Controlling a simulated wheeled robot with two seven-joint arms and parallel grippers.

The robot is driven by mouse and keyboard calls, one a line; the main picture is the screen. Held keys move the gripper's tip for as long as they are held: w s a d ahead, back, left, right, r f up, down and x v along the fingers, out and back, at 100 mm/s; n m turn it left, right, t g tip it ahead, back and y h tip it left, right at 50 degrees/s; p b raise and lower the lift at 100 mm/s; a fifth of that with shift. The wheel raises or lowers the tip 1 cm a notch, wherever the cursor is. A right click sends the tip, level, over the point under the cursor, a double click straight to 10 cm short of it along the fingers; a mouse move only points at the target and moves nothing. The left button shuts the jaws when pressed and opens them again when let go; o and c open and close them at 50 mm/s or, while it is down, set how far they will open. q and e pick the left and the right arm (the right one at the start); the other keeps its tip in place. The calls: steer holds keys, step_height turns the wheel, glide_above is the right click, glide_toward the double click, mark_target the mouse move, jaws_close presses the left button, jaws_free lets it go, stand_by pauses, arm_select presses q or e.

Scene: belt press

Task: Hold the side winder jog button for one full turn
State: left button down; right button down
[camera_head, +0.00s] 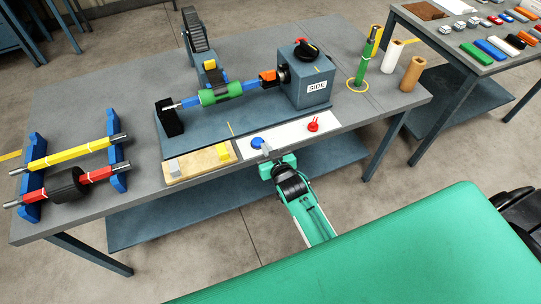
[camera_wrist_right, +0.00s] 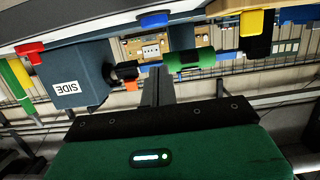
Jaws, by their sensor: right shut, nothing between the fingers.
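The side winder is a blue-grey box (camera_head: 305,82) labelled SIDE, with a black and red knob (camera_head: 306,48) on top. Its shaft carries a green roll (camera_head: 221,93), which also shows in the right wrist view (camera_wrist_right: 189,60). A blue button (camera_head: 256,142) is on the white panel (camera_head: 287,135) at the table's front edge; it also shows in the right wrist view (camera_wrist_right: 155,20). My right gripper (camera_head: 266,149) is shut and empty, with its fingertips right beside the blue button. I cannot tell whether they touch it. My left gripper is not in view.
A red switch (camera_head: 313,125) is on the same panel, to the right. A wooden board (camera_head: 199,163) with grey and yellow blocks lies to the left. Yellow (camera_head: 68,154) and red rollers rest on blue stands at far left. Upright rolls stand at the right.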

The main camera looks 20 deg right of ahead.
steer(key=shift+v, duration=1.6)
steer(key=shift+r, duration=0.1)
